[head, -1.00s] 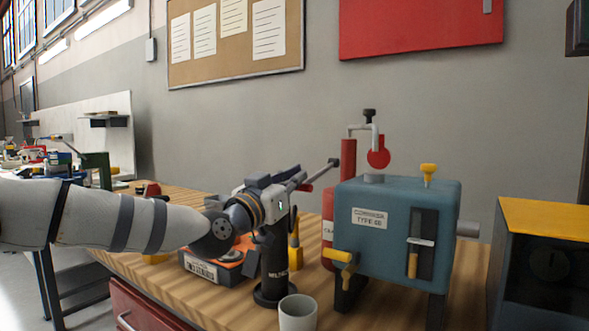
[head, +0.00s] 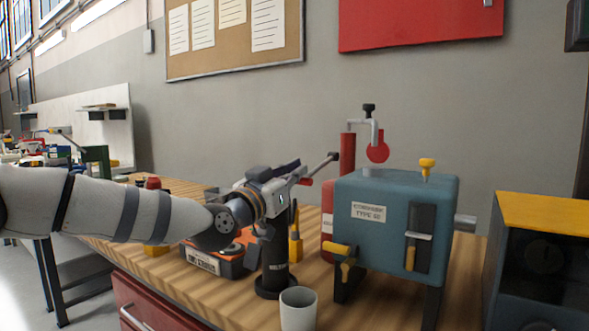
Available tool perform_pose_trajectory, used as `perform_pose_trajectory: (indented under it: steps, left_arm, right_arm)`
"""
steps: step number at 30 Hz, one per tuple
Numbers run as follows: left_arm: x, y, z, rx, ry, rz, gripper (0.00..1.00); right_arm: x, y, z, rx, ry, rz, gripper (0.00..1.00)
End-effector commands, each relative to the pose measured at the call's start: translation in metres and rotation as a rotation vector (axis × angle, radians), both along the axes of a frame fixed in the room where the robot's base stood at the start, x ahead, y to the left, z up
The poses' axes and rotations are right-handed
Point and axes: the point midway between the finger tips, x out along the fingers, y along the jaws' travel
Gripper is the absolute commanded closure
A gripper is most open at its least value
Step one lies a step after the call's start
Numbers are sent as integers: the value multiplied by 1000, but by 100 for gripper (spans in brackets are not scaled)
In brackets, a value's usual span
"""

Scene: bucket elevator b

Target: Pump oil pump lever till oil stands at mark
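The blue tank (head: 385,190) stands on dark legs on the wooden bench. Its front has a dark upright slot, the sight glass (head: 425,222), with a pale mark (head: 418,236) across it. Yellow oil (head: 410,258) stands in the lower part, its top a little below the mark. Left of the tank is a black upright pump (head: 275,255). A grey lever rod (head: 318,168) slants up right to a dark tip. My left gripper (head: 283,183) is at the pump head, at the rod's lower end. Its fingers overlap the rod, so their closure is unclear. My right gripper is out of view.
A grey cup (head: 298,310) stands at the bench's front, close to the pump. An orange and black labelled case (head: 212,260) lies behind my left wrist. A red cylinder (head: 328,220) stands behind the tank. A yellow-topped dark box (head: 540,225) is at right.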

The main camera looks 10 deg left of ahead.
Motion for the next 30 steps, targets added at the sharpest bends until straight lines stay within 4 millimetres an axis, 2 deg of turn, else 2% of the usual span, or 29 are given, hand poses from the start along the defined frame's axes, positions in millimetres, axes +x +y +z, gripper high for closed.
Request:
perform_pose_trajectory:
  steps: [1,3,6,10,15,21,30]
  left_arm:
    - [-7,-2,24,3,-16,-3,100]
    - [-12,-3,47,-1,-34,-1,100]
    - [-26,5,12,-4,-15,-1,100]
    - [-46,13,-10,-5,-18,1,100]
    - [-65,20,-28,-5,-25,3,100]
    - [-74,23,-34,-5,-31,3,100]
    - [-74,23,-33,-5,-32,3,100]
  right_arm:
    - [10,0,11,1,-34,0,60]
    - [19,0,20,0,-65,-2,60]
    - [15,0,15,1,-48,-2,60]
    - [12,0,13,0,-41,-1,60]
    - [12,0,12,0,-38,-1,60]
    - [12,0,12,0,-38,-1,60]
    - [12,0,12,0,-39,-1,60]
